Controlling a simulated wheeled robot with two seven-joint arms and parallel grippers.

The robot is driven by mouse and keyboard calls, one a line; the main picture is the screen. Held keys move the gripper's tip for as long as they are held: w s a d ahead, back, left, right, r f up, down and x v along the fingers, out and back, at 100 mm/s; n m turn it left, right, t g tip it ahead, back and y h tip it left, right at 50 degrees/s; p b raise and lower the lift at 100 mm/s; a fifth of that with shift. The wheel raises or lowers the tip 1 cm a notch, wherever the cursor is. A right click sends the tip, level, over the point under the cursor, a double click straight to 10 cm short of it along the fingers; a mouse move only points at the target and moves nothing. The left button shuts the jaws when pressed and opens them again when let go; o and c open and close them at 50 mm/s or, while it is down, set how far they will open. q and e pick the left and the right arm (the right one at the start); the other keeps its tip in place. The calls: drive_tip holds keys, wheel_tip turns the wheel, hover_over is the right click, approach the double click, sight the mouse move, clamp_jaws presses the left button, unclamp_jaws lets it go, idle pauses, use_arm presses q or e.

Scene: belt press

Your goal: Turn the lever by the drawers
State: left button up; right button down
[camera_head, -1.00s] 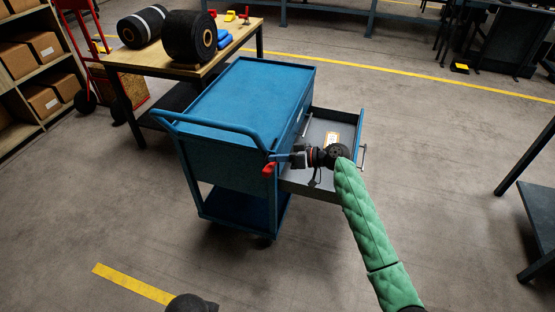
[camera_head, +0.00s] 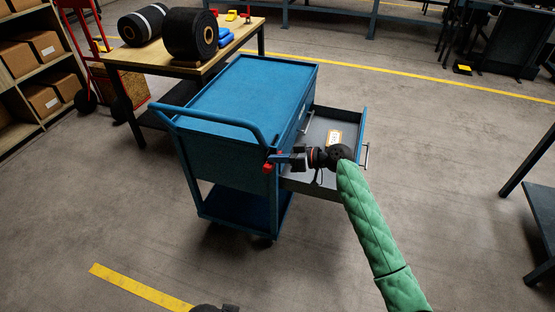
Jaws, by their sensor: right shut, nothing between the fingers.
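A blue tool cart (camera_head: 250,92) stands in the middle of the floor with one drawer (camera_head: 318,128) pulled out to the right. A small red lever (camera_head: 267,169) sits on the cart's near right corner, beside the drawers. My right gripper (camera_head: 277,160) is at this corner, shut and empty, with its fingertips close to the lever. I cannot tell whether they touch it. My right arm, in a green padded sleeve, passes in front of the open drawer. A dark part at the bottom edge may be mine; my left gripper does not show.
A white and orange label (camera_head: 334,137) lies in the open drawer. A wooden workbench (camera_head: 205,68) with black rolls (camera_head: 190,36) stands behind the cart at left. A dark table frame (camera_head: 541,205) is at right. The floor in front is clear.

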idle(0.4)
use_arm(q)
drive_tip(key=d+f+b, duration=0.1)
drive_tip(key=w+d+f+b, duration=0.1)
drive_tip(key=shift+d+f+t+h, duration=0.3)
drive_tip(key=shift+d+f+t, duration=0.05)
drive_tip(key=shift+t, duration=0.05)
use_arm(e)
drive_tip(key=v, duration=0.8)
drive_tip(key=shift+a, duration=0.1)
